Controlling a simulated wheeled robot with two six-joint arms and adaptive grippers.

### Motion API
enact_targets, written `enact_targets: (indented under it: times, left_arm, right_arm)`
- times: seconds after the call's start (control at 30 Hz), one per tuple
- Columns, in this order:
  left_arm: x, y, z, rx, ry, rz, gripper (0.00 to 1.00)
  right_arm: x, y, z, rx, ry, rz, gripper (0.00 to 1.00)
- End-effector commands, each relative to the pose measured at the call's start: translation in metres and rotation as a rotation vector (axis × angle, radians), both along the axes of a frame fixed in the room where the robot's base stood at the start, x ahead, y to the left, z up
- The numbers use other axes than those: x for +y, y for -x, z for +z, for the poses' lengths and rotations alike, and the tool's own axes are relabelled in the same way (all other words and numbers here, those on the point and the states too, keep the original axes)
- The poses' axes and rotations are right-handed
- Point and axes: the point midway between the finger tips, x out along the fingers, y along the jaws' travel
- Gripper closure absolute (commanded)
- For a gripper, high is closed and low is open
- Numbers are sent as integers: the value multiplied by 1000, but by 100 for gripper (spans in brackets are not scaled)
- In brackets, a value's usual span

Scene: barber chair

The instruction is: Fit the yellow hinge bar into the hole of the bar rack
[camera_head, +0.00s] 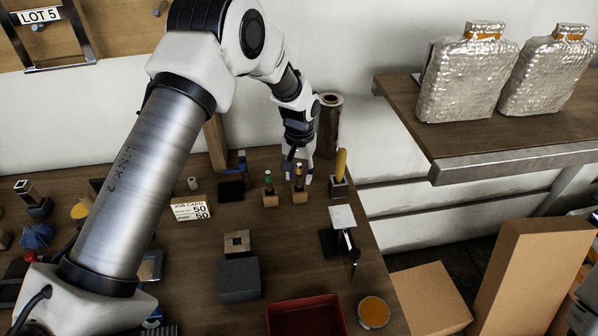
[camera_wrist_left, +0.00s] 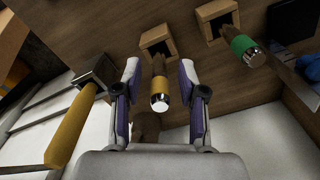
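The yellow hinge bar, a dark bar with a yellow band and metal end, stands in a small wooden block in the left wrist view (camera_wrist_left: 159,88); in the head view it (camera_head: 298,176) is partly hidden by my gripper. My left gripper (camera_head: 300,174) is above it. In the left wrist view the gripper's fingers (camera_wrist_left: 159,70) are open on either side of the bar, with gaps. A square block with a hole (camera_head: 237,242), possibly the bar rack, is nearer on the bench; I cannot tell for sure. My right gripper is out of view.
A green-banded bar (camera_head: 268,184) stands in a block to the left. A yellow-handled tool (camera_head: 341,165) stands in a dark holder close on the right. A white-topped stand (camera_head: 342,217), dark grey block (camera_head: 239,280) and red tray (camera_head: 305,318) are nearer.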

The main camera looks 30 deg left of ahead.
Motion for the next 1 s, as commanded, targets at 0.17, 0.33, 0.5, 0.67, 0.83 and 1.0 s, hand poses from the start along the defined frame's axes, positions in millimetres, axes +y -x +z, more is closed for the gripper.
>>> enact_targets:
  times: [0.17,0.33,0.5,0.67,0.83,1.0]
  left_arm:
    - [0,0,3,-1,0,0,59]
    - [0,-1,27,-5,0,0,59]
    - [-1,-1,72,-6,0,0,59]
    - [-1,0,107,-3,0,0,59]
    - [-1,1,123,-1,0,0,59]
    - [-1,1,124,0,0,0,59]
  right_arm:
    - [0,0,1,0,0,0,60]
    - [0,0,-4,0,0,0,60]
    - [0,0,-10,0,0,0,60]
    - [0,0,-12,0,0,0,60]
    - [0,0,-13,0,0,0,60]
    - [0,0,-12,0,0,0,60]
